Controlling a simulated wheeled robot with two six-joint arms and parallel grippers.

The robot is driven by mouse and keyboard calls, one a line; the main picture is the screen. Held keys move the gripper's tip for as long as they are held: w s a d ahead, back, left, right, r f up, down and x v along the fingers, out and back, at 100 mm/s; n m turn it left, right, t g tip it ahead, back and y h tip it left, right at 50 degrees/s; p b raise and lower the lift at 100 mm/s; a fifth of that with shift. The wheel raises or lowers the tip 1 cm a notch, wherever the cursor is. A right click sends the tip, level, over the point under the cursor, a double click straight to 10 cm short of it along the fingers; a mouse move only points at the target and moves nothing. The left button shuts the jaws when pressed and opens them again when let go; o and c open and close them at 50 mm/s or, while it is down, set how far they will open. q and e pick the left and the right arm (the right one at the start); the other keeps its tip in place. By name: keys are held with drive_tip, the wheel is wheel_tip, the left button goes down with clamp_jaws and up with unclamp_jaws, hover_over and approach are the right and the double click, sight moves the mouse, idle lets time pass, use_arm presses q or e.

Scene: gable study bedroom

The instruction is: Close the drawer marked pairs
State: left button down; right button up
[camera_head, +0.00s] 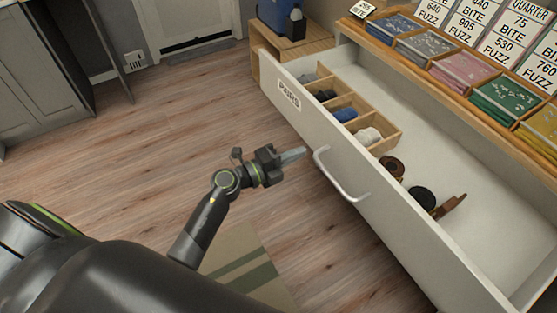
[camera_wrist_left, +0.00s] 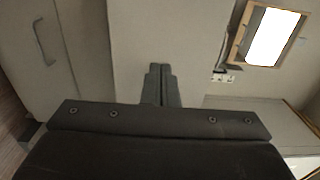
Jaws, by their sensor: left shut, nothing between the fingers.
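The drawer marked pairs (camera_head: 300,118) stands pulled far out of its cabinet in the head view. Its white front carries a "PAIRS" label (camera_head: 288,95) and a curved metal handle (camera_head: 341,176). My left gripper (camera_head: 293,155) is shut and empty, in front of the drawer front. Its fingertips point at the front beside the handle's upper end, seemingly a little short of it. In the left wrist view the shut fingers (camera_wrist_left: 160,85) point at a pale flat surface; I cannot tell whether they touch it. My right gripper is not in view.
Colored packets (camera_head: 464,68) and price signs (camera_head: 480,25) stand on the top above. A blue object (camera_head: 275,15) sits at the back. Wooden floor (camera_head: 130,150) is clear at left.

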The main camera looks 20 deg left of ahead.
sight(323, 142)
use_arm(q)
drive_tip(key=x, duration=0.5)
drive_tip(key=shift+w+d, duration=0.1)
drive_tip(key=shift+w, duration=0.1)
